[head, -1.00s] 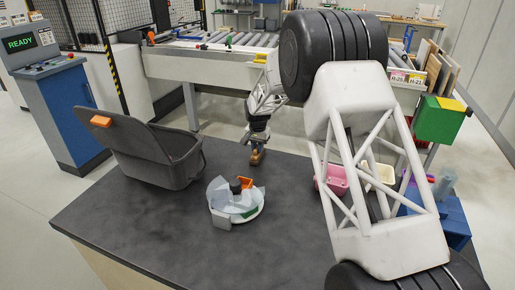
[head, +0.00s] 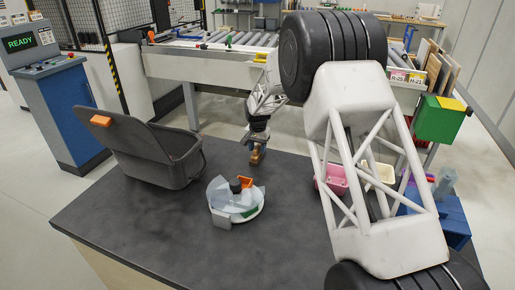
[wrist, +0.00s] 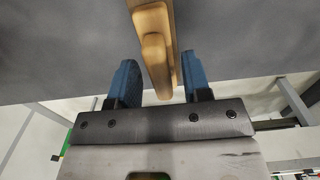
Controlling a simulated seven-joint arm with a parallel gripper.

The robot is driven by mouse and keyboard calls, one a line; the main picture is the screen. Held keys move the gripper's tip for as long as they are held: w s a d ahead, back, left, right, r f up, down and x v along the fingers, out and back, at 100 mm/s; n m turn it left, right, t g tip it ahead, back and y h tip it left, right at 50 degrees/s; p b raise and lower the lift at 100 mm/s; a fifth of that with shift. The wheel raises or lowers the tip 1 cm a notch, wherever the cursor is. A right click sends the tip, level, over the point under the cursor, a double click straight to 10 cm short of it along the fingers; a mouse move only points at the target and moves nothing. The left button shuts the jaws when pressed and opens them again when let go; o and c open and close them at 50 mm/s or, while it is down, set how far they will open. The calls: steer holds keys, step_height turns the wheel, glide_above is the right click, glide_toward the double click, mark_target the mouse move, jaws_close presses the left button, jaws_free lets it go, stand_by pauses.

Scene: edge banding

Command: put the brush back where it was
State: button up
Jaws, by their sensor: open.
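The brush, a tan wooden one, shows in the wrist view (wrist: 152,22) with its narrow part reaching between my two blue fingers. My gripper (wrist: 158,75) is open, with a finger on each side of the brush. The bristles cannot be made out.
A dark grey bin with an open lid (head: 185,165) stands at the table's left. A round white dish (head: 240,215) with pale sheets and an orange piece is at mid-table. Pink (head: 333,180) and cream (head: 380,172) bins and a blue holder (head: 455,215) are at right. The table's front is clear.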

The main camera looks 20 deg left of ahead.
mark_target(259, 147)
step_height(259, 147, up, 12)
stand_by(0.7)
steer(key=shift+r, duration=0.1)
stand_by(0.5)
steer(key=shift+d+r, duration=0.1)
steer(key=s+d+r, duration=0.6)
steer(key=s+d, duration=0.1)
steer(key=d, duration=0.4)
steer(key=s+d+r+t, duration=0.1)
steer(key=s+d+r, duration=0.55)
steer(key=d, duration=0.55)
steer(key=s+d+r, duration=0.6)
steer(key=s+d, duration=0.2)
steer(key=d, duration=0.3)
steer(key=s+d+f, duration=0.1)
steer(key=s+d, duration=0.5)
steer(key=s, duration=0.5)
steer(key=s+d+f+t, duration=0.1)
steer(key=s+d+f, duration=0.1)
steer(key=s+d, duration=0.4)
steer(key=s+d+f, duration=0.2)
steer(key=s+d, duration=0.4)
steer(key=s, duration=0.9)
steer(key=shift+s+d+t, duration=0.15)
steer(key=shift+s+t, duration=0.15)
steer(key=shift+s, duration=0.05)
